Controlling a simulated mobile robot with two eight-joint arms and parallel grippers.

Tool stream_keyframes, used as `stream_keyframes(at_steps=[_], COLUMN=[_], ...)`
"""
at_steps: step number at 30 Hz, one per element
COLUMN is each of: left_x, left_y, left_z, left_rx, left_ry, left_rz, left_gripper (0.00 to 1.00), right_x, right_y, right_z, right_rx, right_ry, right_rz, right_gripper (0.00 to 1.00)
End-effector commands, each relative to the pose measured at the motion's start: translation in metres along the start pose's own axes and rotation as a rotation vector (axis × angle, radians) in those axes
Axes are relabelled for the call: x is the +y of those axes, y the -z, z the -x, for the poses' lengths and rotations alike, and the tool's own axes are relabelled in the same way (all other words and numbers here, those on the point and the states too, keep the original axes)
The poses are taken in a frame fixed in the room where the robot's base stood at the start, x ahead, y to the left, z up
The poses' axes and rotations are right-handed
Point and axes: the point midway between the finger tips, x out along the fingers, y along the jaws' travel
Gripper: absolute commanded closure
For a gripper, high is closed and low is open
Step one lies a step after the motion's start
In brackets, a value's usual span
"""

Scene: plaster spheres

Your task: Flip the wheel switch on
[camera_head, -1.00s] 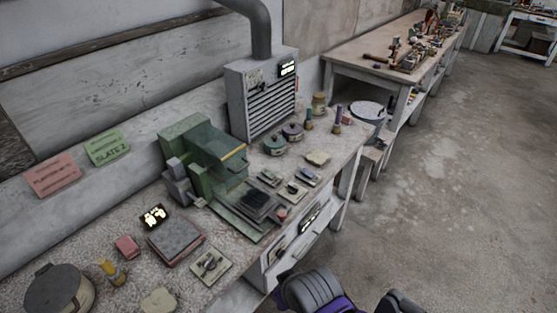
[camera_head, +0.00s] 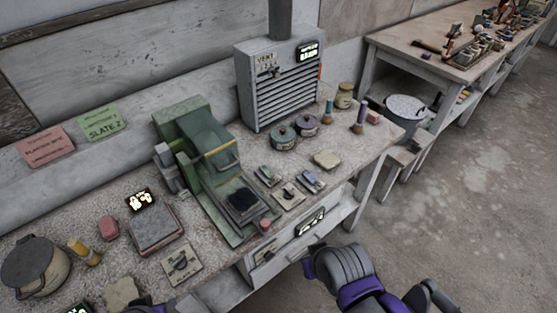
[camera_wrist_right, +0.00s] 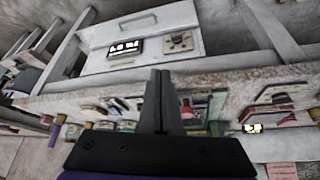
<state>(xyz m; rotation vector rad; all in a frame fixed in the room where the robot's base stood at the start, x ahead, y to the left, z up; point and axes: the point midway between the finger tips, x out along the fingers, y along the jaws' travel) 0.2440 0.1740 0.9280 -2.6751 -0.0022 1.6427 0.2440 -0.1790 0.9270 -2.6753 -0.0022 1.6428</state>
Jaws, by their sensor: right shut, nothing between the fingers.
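Several small switch plates are in view; their labels are too small to tell which one is the wheel's. One switch plate (camera_head: 265,257) is on the bench's front, left of a lit display (camera_head: 311,222); it also shows in the right wrist view (camera_wrist_right: 178,40). Another plate (camera_head: 182,263) with a dark lever lies on the bench top, and more lie right of the green machine. My right gripper (camera_wrist_right: 162,74) is shut and empty, its tips apart from the front plate in the picture. In the head view, my right arm is beside the bench front. My left gripper's jaws are not visible.
The green machine (camera_head: 208,150) and the grey vent box (camera_head: 278,85) stand on the bench. A lidded pot (camera_head: 35,265) is at its left end. A stool with a round disc (camera_head: 408,107) stands beyond the bench. The floor at right is clear.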

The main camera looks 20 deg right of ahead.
Motion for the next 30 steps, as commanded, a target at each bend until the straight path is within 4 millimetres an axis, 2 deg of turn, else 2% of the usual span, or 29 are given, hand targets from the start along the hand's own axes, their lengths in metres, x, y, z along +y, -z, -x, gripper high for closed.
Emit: stream_keyframes(at_steps=[13,17,20,23,27,30], left_x=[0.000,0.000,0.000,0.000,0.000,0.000], left_y=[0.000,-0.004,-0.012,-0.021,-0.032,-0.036], left_z=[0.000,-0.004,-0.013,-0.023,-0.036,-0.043], left_rx=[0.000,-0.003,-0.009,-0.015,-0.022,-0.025], left_ry=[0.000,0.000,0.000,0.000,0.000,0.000], left_rz=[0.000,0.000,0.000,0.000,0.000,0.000], left_gripper=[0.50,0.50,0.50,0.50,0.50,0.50], right_x=[0.000,-0.004,-0.010,-0.014,-0.005,0.008], right_y=[0.000,0.013,0.046,0.096,0.170,0.213], right_z=[0.000,-0.003,-0.009,-0.020,-0.037,-0.048], right_rx=[0.000,0.013,0.053,0.131,0.276,0.371], right_ry=[0.000,0.029,0.092,0.166,0.229,0.239], right_rz=[0.000,0.017,0.057,0.112,0.184,0.220], right_gripper=[1.00,1.00,1.00,1.00,1.00,1.00])
